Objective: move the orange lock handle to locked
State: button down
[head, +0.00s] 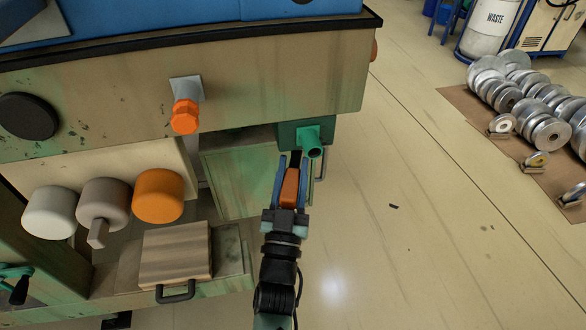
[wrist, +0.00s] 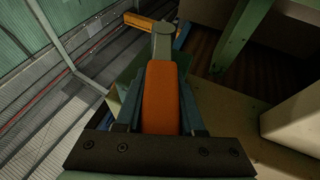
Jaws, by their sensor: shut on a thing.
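The orange lock handle (head: 291,188) is a flat bar between the blue fingers of my gripper (head: 293,162), below the front right corner of the workbench. In the wrist view the handle (wrist: 160,105) runs lengthwise between the fingers, which are shut on it. A grey-green round stub (wrist: 163,42) shows just beyond its far end. In the head view a green block (head: 290,134) with a teal pipe stub (head: 313,150) is just above the fingertips. The handle's pivot and any lock markings cannot be made out.
The bench front carries an orange hex knob (head: 185,117) and a dark round knob (head: 27,116). White, brown and orange cylinders (head: 158,195) sit at the left, above a wooden drawer block (head: 176,255). The floor (head: 400,250) to the right is open. Metal discs (head: 510,90) lie far right.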

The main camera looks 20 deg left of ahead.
jog(key=shift+a+h, duration=0.15)
jog(key=shift+h, duration=0.45)
jog(key=shift+w+a+f+m+g+h+b, duration=0.1)
jog(key=shift+a+m+g+h+b, duration=0.2)
jog(key=shift+a+m+h, duration=1.35)
jog(key=shift+w+d+m+g+h+b, duration=0.2)
jog(key=shift+m+h, duration=0.7)
jog(key=shift+h, duration=1.9)
jog(key=shift+s+a+f+m+g+h+b, duration=0.1)
jog(key=shift+a+m+g+h+b, duration=0.3)
jog(key=shift+a+m+h, duration=1.3)
jog(key=shift+d+r+n+h, duration=0.15)
jog(key=shift+d+n+h, duration=0.2)
jog(key=shift+d+h, duration=0.35)
jog(key=c, duration=0.5)
grip_release()
jog(key=v, duration=1.3)
